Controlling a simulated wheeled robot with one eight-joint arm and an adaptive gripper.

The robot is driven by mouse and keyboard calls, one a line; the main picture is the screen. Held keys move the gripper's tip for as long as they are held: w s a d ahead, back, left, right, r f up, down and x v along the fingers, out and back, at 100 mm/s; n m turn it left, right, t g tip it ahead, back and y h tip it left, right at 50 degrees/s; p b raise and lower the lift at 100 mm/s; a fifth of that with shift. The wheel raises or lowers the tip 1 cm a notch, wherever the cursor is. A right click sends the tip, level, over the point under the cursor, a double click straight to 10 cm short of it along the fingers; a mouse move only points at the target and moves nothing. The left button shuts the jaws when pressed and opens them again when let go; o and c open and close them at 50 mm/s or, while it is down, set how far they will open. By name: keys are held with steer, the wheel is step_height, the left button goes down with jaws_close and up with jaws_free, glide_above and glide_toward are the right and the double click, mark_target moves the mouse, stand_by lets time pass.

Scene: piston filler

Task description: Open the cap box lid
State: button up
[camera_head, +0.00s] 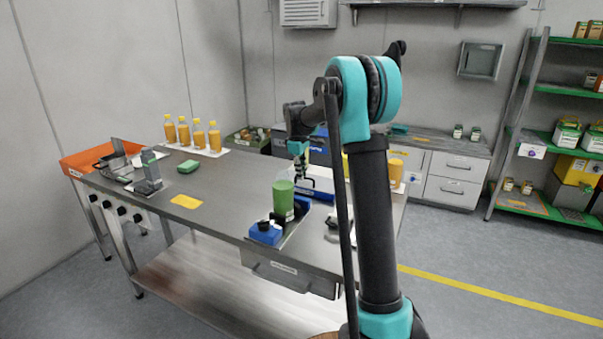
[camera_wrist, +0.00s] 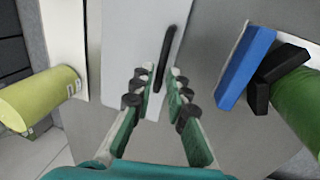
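The cap box lid (camera_wrist: 130,45) is a pale, flat panel with a slim black handle (camera_wrist: 168,55) in the wrist view. In the head view the box (camera_head: 322,186) shows as a low white and blue box behind the green container, partly hidden by my arm. My gripper (camera_wrist: 158,80) points at the lid, its two fingers apart on either side of the handle's near end. I see gaps between the fingers and the handle. My gripper also shows small at the box in the head view (camera_head: 301,172). The lid looks closed.
The green-filled container (camera_head: 283,199) with its blue part (camera_head: 265,232) stands just in front of the box; it is close on the right in the wrist view (camera_wrist: 301,103). A yellow bottle (camera_wrist: 40,98) is on the left there.

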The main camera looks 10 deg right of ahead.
mark_target(304, 183)
jaws_close()
steer(key=shift+w+r, duration=0.1)
steer(key=shift+w+d+r+g+y, duration=0.3)
steer(key=shift+w+r+g+y, duration=0.1)
steer(key=shift+r+g, duration=0.2)
steer(key=shift+w+d+r, duration=0.2)
steer(key=shift+w+r, duration=0.1)
steer(key=shift+r, duration=0.3)
steer(key=shift+o, duration=0.2)
jaws_free()
steer(key=shift+f, duration=0.15)
steer(key=o, duration=0.4)
steer(key=shift+o, duration=0.2)
